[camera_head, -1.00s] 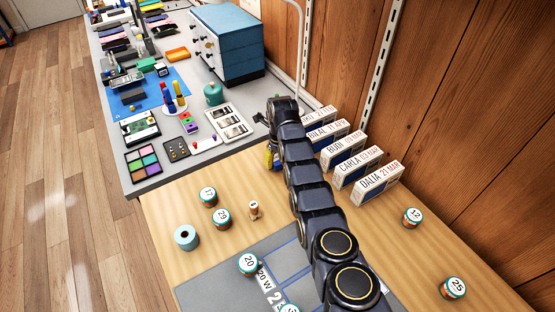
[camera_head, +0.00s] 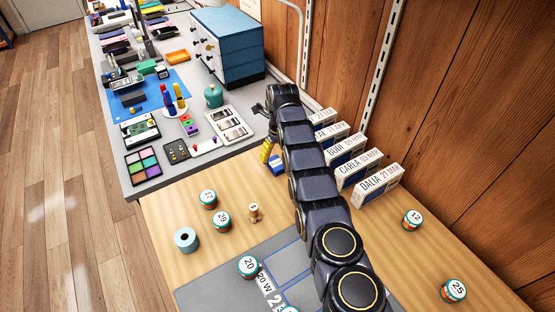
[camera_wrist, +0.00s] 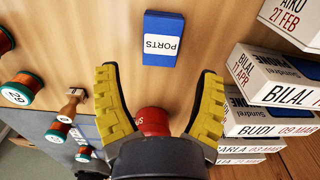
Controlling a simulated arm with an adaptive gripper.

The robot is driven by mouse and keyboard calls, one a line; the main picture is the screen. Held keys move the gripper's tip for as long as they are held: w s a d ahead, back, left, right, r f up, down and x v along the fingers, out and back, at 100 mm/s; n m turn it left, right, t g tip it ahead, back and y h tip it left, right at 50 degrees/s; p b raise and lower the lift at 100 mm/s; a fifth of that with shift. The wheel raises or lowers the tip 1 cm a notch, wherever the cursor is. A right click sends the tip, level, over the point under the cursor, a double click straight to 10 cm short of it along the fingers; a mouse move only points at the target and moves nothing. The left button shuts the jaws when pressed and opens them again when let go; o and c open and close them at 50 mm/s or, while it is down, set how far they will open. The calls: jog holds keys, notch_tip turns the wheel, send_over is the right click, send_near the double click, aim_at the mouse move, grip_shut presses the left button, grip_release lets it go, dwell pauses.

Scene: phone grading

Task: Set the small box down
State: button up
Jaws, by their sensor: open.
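The small box, blue with a white label reading PORTS (camera_wrist: 163,38), rests on the wooden table just beyond my fingertips in the wrist view. In the head view the blue box (camera_head: 277,167) shows beside my yellow finger, partly hidden by my arm. My gripper (camera_wrist: 158,76) is open, with its yellow ridged fingers spread wide and nothing held between the tips. In the head view my gripper (camera_head: 267,153) is mostly hidden by my arm. A red round thing (camera_wrist: 152,120) shows between the finger bases, partly covered by my gripper.
A row of white name-and-date boxes (camera_head: 379,183) stands along the wall to the right. Numbered round containers (camera_head: 221,220) and a small wooden stamp (camera_head: 254,212) stand at the left. The grey workbench (camera_head: 200,157) lies beyond. Bare wood surrounds the blue box.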

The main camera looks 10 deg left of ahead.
aim_at(277, 164)
jog(key=s+d+r+n, duration=0.2)
jog(key=d+r+n, duration=0.15)
jog(key=r, duration=0.55)
jog(key=s+d+r+n, duration=0.2)
jog(key=d+r+n, duration=0.15)
jog(key=r, duration=0.65)
jog(key=s+d+r+n+g, duration=0.1)
jog(key=s+d+r+n, duration=0.65)
jog(key=s, duration=0.25)
jog(key=s+d+n, duration=0.3)
jog(key=s+n, duration=0.1)
jog(key=s, duration=0.6)
jog(key=s+d+f+n, duration=0.1)
jog(key=s+d+n, duration=0.2)
jog(key=s, duration=0.6)
jog(key=s+d+n, duration=0.3)
jog(key=s+n, duration=0.2)
jog(key=s, duration=0.5)
jog(key=shift+s+d+f+g, duration=0.3)
jog(key=shift+d+f, duration=0.05)
jog(key=shift+n, duration=0.25)
